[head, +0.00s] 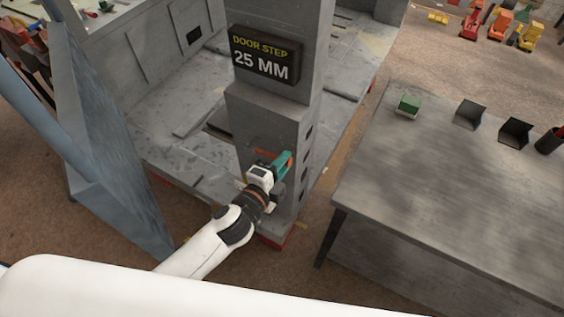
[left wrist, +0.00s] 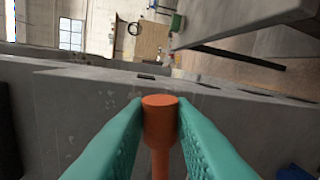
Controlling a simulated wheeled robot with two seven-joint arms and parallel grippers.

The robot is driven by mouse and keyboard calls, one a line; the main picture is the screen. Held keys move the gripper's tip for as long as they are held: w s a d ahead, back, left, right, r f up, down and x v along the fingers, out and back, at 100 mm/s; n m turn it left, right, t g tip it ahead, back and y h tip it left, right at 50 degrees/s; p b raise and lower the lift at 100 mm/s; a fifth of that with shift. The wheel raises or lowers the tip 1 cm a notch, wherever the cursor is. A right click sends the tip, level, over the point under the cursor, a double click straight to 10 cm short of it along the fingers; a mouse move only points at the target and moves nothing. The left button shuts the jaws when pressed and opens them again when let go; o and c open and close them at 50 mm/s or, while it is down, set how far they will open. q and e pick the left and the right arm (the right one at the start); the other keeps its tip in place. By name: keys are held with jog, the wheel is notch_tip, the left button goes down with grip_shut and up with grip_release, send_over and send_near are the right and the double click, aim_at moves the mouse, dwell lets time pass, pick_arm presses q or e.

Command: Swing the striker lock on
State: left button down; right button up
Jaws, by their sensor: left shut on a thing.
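My left gripper (head: 284,164) is at the side of the grey door pillar (head: 262,120), below its sign. In the left wrist view its teal fingers (left wrist: 158,112) are shut on an orange round-ended handle (left wrist: 160,130), which stands between them. I take this handle to be part of the striker lock; the lock's body is not clearly visible. In the head view a small orange-red strip (head: 266,152) shows on the pillar just left of the fingers. The gripper and wrist hide part of the pillar there. My right gripper is not in view.
A sign (head: 266,56) reading "DOOR STEP 25 MM" projects from the pillar above the gripper. A grey table (head: 430,190) stands to the right with a green block (head: 408,105) and dark holders. A blue-grey frame (head: 110,170) stands at left.

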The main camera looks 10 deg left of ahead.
pick_arm(q)
jog(key=shift+f, duration=0.2)
jog(key=c, duration=1.3)
grip_release()
jog(key=shift+o, duration=0.2)
jog(key=shift+s, duration=0.15)
jog(key=b+v, duration=0.3)
jog(key=v, duration=0.9)
